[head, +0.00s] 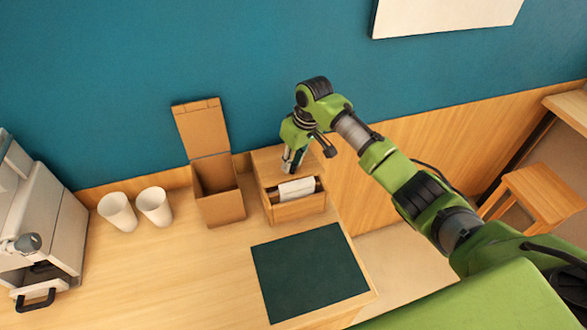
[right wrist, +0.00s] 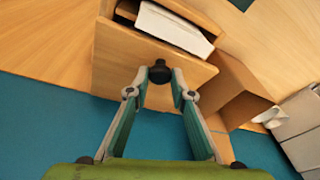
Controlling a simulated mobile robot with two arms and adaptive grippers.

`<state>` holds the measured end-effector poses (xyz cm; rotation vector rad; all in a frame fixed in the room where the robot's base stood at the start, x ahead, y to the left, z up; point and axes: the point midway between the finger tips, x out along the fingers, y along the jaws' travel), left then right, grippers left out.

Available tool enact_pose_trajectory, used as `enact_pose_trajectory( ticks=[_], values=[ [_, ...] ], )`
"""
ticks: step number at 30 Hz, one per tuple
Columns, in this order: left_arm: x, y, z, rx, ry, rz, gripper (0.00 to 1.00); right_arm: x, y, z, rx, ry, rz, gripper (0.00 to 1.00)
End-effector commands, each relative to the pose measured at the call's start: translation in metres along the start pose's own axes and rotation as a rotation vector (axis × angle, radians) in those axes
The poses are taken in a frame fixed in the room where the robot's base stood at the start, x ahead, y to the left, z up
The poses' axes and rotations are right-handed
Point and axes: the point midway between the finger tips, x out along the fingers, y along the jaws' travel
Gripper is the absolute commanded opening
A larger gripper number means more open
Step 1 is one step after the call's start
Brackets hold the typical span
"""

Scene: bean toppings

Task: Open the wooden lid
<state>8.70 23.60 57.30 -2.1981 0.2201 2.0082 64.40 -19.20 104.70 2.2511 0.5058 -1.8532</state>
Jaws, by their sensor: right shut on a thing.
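A light wooden box (head: 299,210) stands near the wall, with a white paper bundle (head: 297,189) in its open front. My right gripper (head: 289,168) reaches down onto the lid from above. In the right wrist view my right gripper (right wrist: 158,86) has its fingers on both sides of the knob, shut on it. My left gripper is not in view.
A brown box (head: 219,205) with its flap upright stands just left of the wooden box. Two white cups (head: 118,212) and a white machine (head: 38,220) are further left. A dark green mat (head: 310,272) lies in front. The teal wall is close behind.

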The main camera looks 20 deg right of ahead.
Motion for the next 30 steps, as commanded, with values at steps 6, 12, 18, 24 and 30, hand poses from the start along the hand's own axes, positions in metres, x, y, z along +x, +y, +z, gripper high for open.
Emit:
enact_pose_trajectory(
  ticks=[6, 12, 18, 24, 30],
  values=[
    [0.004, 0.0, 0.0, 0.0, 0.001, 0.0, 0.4, -0.013, 0.005, -0.014, 0.019, -0.085, -0.03, 0.0],
    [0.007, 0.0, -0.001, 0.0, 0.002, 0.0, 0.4, -0.021, 0.005, -0.021, 0.025, -0.139, -0.051, 0.0],
    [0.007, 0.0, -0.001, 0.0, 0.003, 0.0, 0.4, -0.024, 0.005, -0.022, 0.026, -0.156, -0.059, 0.0],
    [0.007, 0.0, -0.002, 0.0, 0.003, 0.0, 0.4, -0.025, 0.005, -0.022, 0.025, -0.155, -0.06, 0.0],
    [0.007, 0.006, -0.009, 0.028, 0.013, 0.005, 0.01, -0.025, 0.005, -0.022, 0.024, -0.154, -0.06, 0.0]
  ],
)
